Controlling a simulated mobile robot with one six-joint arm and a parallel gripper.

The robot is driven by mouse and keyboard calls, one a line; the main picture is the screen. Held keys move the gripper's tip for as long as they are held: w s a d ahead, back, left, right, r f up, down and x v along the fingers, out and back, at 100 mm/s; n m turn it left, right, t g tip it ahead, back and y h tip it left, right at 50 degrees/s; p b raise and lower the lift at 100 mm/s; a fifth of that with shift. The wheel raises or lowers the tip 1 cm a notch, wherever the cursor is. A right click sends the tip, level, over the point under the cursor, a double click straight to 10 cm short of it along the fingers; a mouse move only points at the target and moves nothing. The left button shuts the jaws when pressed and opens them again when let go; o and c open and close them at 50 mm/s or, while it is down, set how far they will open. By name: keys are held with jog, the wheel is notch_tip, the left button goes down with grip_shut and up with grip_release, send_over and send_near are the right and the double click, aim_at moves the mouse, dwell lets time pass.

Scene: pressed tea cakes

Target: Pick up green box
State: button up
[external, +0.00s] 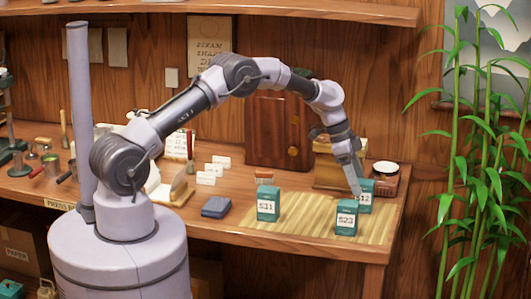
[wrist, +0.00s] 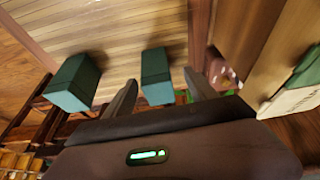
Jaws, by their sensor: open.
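Three teal-green boxes with white labels stand on the table. One box (external: 268,208) is left of the others, its label looking like 511. A second box (external: 346,226) is at the front, marked 523. A third box (external: 366,186) is behind it at the right, its label partly hidden by my gripper (external: 356,188). My gripper is low at this third box; contact cannot be told. In the wrist view my gripper (wrist: 160,88) has its fingers apart, with a green box (wrist: 155,66) beyond the gap. Another green box (wrist: 74,82) is further left.
A slatted mat (external: 300,222) lies under the boxes. A blue block (external: 216,207) and small white cards (external: 206,178) are to the left. A bamboo plant (external: 480,160) stands right of the table.

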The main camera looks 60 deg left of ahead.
aim_at(364, 197)
jog(key=b+x, duration=0.2)
jog(key=x, duration=0.3)
jog(key=shift+s+d+f, duration=0.15)
jog(key=shift+d, duration=0.05)
jog(key=shift+f, duration=0.25)
jog(key=shift+r, duration=0.2)
jog(key=shift+c, duration=0.4)
grip_shut()
